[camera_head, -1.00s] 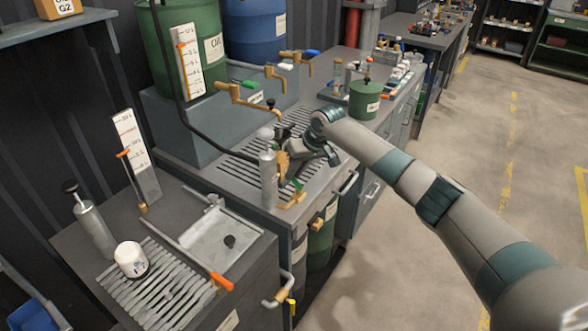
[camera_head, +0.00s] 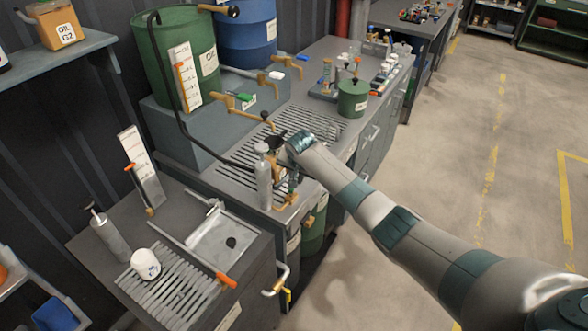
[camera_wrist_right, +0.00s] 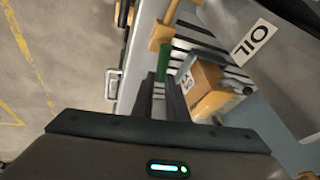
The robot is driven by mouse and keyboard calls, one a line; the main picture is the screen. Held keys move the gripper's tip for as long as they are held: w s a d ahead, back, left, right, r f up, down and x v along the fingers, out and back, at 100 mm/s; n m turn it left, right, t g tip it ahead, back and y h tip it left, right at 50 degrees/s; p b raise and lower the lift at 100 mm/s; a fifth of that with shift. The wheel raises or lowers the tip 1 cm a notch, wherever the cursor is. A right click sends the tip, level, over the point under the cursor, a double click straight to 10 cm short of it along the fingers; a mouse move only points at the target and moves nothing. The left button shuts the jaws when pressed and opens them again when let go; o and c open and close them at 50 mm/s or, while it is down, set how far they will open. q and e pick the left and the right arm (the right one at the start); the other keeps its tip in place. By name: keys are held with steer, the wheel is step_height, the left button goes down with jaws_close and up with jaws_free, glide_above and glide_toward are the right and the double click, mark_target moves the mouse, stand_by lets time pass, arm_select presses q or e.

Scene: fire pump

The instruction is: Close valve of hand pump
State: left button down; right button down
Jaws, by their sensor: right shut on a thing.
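The hand pump (camera_head: 264,182) stands upright at the front edge of the grated bench, with a silver cylinder and brass fittings. My right gripper (camera_head: 284,160) is just right of it and hides part of its fittings. In the right wrist view, a brass valve (camera_wrist_right: 160,34) has a green handle (camera_wrist_right: 164,62). The fingers of my right gripper (camera_wrist_right: 162,95) are shut on the green handle's end. The exact grip is small and dark in this view. My left gripper is not in view.
A green oil drum (camera_head: 182,60) and a blue drum (camera_head: 245,35) stand behind on a raised block, with brass taps facing forward. A black hose (camera_head: 180,115) runs down to the pump. A green canister (camera_head: 352,98) stands to the right. The floor at right is clear.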

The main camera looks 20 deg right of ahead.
steer(key=shift+s+d+m+h+p, duration=0.15)
steer(key=shift+m+h+p, duration=0.15)
steer(key=shift+m, duration=0.3)
steer(key=shift+s+d+m+h+p, duration=0.1)
steer(key=shift+s+m+h+p, duration=0.1)
steer(key=shift+m+p, duration=0.3)
steer(key=shift+m, duration=0.3)
steer(key=c, duration=1.7)
jaws_free()
steer(key=shift+c, duration=0.2)
steer(key=b+v, duration=0.5)
steer(key=v, duration=1.2)
steer(key=shift+r, duration=0.3)
steer(key=shift+w+a, duration=0.1)
steer(key=shift+w, duration=0.05)
